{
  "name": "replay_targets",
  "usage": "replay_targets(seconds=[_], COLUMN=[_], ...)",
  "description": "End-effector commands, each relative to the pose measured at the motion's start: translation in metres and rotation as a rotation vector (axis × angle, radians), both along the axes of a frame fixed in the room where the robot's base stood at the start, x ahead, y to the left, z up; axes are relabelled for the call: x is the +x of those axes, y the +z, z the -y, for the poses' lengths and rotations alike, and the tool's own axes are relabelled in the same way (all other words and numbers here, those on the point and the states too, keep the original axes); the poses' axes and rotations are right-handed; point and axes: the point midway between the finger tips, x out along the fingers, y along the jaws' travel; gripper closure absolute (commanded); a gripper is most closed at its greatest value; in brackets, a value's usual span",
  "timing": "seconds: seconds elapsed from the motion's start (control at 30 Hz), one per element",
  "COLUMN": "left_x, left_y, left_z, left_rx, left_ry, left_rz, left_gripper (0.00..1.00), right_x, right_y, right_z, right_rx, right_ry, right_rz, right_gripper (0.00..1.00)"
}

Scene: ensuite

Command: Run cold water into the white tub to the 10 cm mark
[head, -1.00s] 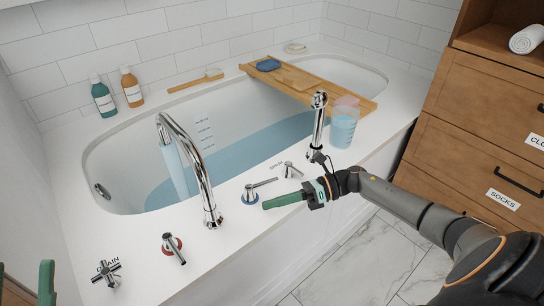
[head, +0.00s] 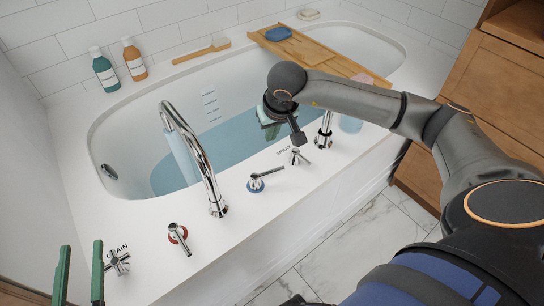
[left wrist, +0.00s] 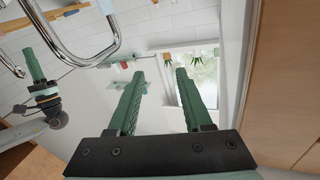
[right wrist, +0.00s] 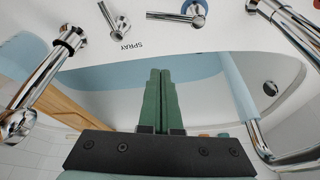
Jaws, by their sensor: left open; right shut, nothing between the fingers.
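The white tub (head: 120,135) holds blue water (head: 240,135). Depth marks (head: 210,105) show on its far wall; their numbers are too small to read. The waterline looks at or below the lowest mark. A stream (head: 181,155) falls from the chrome spout (head: 205,165). The blue-ringed lever (head: 262,180) points right; the red-ringed lever (head: 180,238) points toward the front. My right gripper (head: 270,128) is over the tub, beyond the spray lever (head: 297,156), shut and empty in the right wrist view (right wrist: 160,75). My left gripper (head: 78,265) is open and empty at lower left.
The drain handle (head: 118,262) stands at the front left. A hand shower (head: 325,130) and a partly hidden pitcher (head: 350,124) stand right of the levers. A wooden tray (head: 310,45) bridges the tub. Bottles (head: 104,70) line the back ledge.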

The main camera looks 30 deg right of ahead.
Motion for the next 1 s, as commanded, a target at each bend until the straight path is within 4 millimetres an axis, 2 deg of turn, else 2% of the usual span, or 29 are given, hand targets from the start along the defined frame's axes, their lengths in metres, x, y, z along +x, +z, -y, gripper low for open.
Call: replay_targets(seconds=[0.27,0.6,0.8,1.0], left_x=[-0.006,-0.035,-0.036,-0.037], left_y=[0.052,0.120,0.123,0.126], left_z=[0.004,0.011,0.011,0.011], left_rx=[0.001,0.001,0.002,0.002], left_ry=[-0.031,-0.084,-0.086,-0.088], left_rz=[0.226,0.534,0.545,0.555], left_gripper=[0.50,0.50,0.50,0.50], right_x=[0.013,0.031,0.003,-0.007], right_y=[-0.045,-0.093,-0.095,-0.096], right_z=[0.002,0.006,0.000,-0.002], right_rx=[0.005,0.007,0.005,0.005], right_ry=[-0.004,-0.004,-0.002,-0.004], right_rz=[-0.007,-0.005,-0.006,-0.003], right_gripper=[1.00,1.00,1.00,1.00])
